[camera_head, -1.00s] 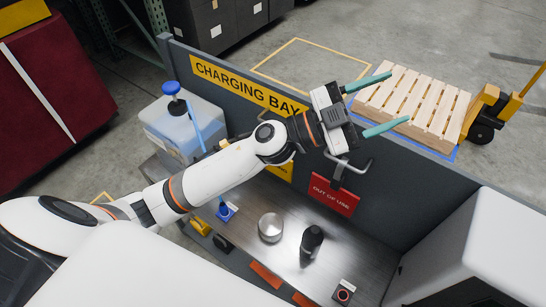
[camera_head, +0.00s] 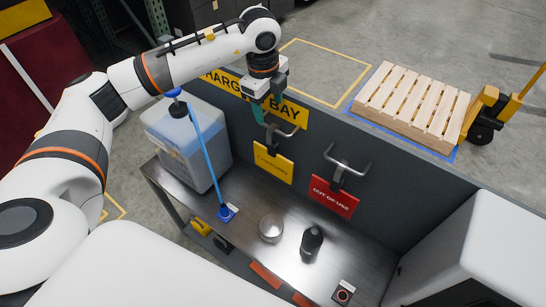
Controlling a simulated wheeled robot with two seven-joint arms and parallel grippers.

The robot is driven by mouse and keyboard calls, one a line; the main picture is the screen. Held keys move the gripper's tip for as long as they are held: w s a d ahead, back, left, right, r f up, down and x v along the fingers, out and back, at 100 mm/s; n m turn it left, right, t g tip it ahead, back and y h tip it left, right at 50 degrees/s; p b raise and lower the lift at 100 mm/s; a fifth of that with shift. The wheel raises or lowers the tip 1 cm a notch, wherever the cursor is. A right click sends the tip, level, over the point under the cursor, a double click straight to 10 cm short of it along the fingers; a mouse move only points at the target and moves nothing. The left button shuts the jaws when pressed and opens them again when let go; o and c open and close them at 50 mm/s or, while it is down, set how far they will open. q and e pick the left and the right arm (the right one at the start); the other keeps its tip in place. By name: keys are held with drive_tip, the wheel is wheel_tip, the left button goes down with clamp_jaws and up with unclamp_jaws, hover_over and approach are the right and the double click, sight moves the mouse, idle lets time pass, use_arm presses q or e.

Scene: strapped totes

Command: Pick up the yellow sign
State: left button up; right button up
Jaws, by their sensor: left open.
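The yellow sign (camera_head: 273,164) hangs below a metal hook on the grey partition, left of a red "OUT OF USE" sign (camera_head: 334,196), which hangs from a similar hook (camera_head: 345,168). My left gripper (camera_head: 268,113) points down just above the yellow sign's hook (camera_head: 283,131). Its greenish fingers are apart and hold nothing that I can see. Whether a finger touches the hook cannot be told. My right gripper is not in view.
A bench (camera_head: 270,256) below carries a silver round tin (camera_head: 271,228), a black bottle (camera_head: 312,239) and a red button box (camera_head: 343,292). A blue-capped container (camera_head: 187,146) stands left. A wooden pallet (camera_head: 412,105) lies behind the partition.

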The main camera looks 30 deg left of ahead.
sight(273, 128)
use_arm(q)
drive_tip(key=f, duration=0.3)
drive_tip(key=shift+w+f+p, duration=0.15)
drive_tip(key=shift+w+p, duration=0.05)
drive_tip(key=shift+p, duration=0.1)
drive_tip(key=f+p, duration=0.1)
drive_tip(key=f, duration=0.1)
drive_tip(key=d+f+p, duration=0.1)
drive_tip(key=f, duration=0.1)
drive_tip(key=shift+f, duration=0.4)
drive_tip(key=shift+w+f, duration=0.1)
drive_tip(key=shift+f, duration=0.25)
clamp_jaws()
